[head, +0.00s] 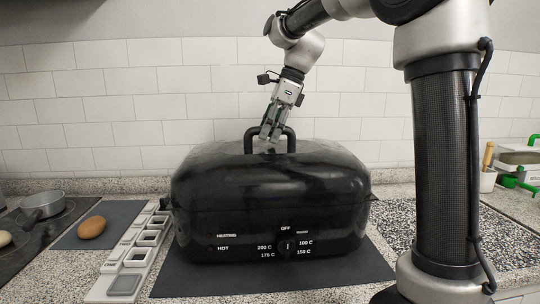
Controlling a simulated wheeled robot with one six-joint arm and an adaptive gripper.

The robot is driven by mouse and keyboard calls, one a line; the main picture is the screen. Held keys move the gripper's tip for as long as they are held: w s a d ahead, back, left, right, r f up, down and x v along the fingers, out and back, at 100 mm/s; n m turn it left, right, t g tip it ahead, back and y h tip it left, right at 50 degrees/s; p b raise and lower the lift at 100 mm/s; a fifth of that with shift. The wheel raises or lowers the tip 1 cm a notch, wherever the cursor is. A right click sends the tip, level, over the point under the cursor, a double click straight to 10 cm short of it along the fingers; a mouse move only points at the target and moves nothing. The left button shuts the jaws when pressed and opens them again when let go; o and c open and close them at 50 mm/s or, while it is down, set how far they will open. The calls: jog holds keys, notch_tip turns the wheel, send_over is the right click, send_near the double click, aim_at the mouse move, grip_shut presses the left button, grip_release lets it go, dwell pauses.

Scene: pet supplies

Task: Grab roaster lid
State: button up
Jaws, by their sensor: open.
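The roaster lid (220,178) is black and glossy and sits on the black roaster body (226,228), which has a dial and white markings on its front. An arched black handle (250,136) stands on top of the lid. My gripper (266,143) points down at the handle, with its fingertips at the middle of the arch. It is open. The fingers cover part of the handle, and I cannot tell whether they touch it.
The roaster stands on a dark mat (190,283). To its left are a light rack with square compartments (138,250), a brown egg-shaped item (92,227) and a pot (42,204) on a stove. A tiled wall (110,105) stands behind.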

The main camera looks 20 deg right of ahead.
jog(key=shift+f, duration=0.25)
dwell(0.4)
grip_shut()
dwell(0.4)
